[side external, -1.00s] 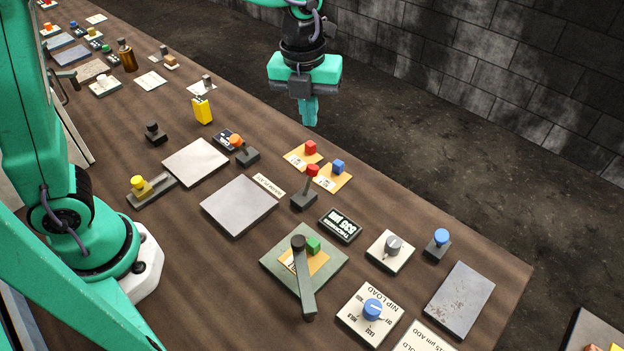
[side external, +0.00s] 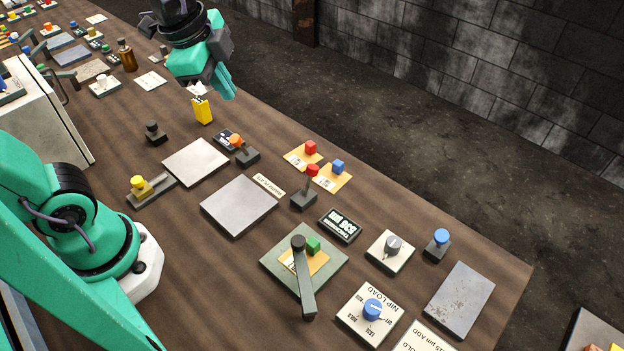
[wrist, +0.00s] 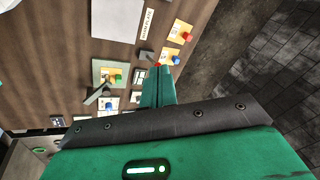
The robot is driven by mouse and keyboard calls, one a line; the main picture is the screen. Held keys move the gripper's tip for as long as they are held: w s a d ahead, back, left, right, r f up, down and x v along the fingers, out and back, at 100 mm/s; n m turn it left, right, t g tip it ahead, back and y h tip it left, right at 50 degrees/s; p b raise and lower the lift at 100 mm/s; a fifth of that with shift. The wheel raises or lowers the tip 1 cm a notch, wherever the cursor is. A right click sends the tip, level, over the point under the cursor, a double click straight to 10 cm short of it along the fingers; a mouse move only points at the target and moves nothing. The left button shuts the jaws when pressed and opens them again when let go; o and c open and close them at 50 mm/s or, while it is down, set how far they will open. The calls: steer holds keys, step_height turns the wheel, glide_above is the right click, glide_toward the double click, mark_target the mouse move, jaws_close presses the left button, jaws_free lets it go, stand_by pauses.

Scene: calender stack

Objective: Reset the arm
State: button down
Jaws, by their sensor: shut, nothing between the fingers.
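My gripper (side external: 226,84) is green with a dark wrist. In the side view it hangs over the far edge of the table, up and right of the yellow block (side external: 202,110). Its fingers are together and hold nothing. In the wrist view the closed fingers (wrist: 163,73) point away from the camera, with the table and its blocks beyond them. The red block (side external: 310,148) and blue block (side external: 338,166) sit on yellow cards. The green block (side external: 314,244) sits on a yellow card on a greenish plate, partly behind a dark lever (side external: 304,275).
The brown table (side external: 420,225) carries two grey plates (side external: 240,205), a red-knobbed lever (side external: 306,187), a display (side external: 340,226), a blue dial (side external: 373,309) and a blue-topped knob (side external: 437,243). A brown bottle (side external: 127,56) stands farther back. A block wall (side external: 480,60) stands beyond the floor.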

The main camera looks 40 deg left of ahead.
steer(key=s+a+n+t, duration=0.1)
steer(key=s+a+n, duration=0.2)
steer(key=s+n, duration=0.3)
steer(key=shift+s+a+f+n+t, duration=0.3)
steer(key=shift+s+n+t, duration=0.1)
steer(key=shift+n, duration=2.4)
